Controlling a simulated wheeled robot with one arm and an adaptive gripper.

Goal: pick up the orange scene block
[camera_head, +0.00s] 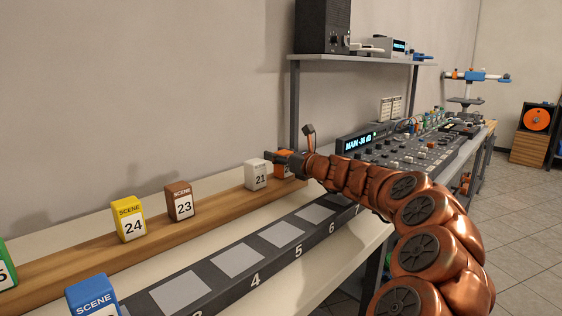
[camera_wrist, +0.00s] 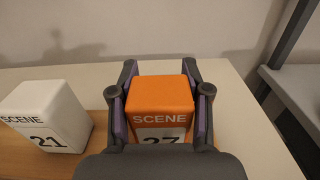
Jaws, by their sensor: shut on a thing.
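The orange scene block (camera_wrist: 160,95) has a white label reading SCENE and a number partly hidden by my gripper's body. It also shows in the head view (camera_head: 282,157), mostly behind my gripper. My gripper (camera_wrist: 160,90) has its two fingers on the block's left and right sides and is shut on it. In the head view my gripper (camera_head: 292,161) is at the far end of the wooden strip. I cannot tell whether the block is touching the strip or raised from it.
A white block 21 (camera_wrist: 46,114) stands close to the left of the orange one. A brown block 23 (camera_head: 180,202), yellow block 24 (camera_head: 129,219) and blue block (camera_head: 92,295) stand further left. A numbered dark rail (camera_head: 265,268) lies in front. A mixing console (camera_head: 405,148) and shelf post (camera_head: 294,105) are right and behind.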

